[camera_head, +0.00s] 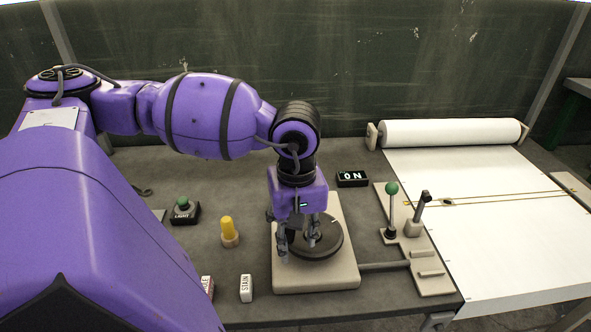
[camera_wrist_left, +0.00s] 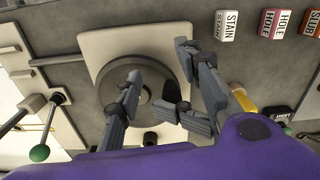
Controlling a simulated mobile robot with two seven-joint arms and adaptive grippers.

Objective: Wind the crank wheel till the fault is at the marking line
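The crank wheel (camera_head: 318,240) is a dark disc on a cream base plate (camera_head: 290,283). It also shows in the left wrist view (camera_wrist_left: 110,85). My left gripper (camera_head: 299,238) points down over the wheel, its fingers spread apart. In the left wrist view the gripper (camera_wrist_left: 160,95) has a dark part of the wheel between and below its fingers; I cannot tell whether they touch it. White cloth (camera_head: 480,240) runs from a roll (camera_head: 450,132) at the right. A small dark spot (camera_head: 448,202) lies by thin yellowish lines (camera_head: 510,198) across the cloth. My right gripper is not in view.
A green-knobbed lever (camera_head: 391,190) and a black-topped lever (camera_head: 424,198) stand between wheel and cloth. An ON sign (camera_head: 352,179) is behind the wheel. A yellow peg (camera_head: 229,230), a LIGHT button (camera_head: 184,210) and a STAIN block (camera_head: 246,288) are left of it.

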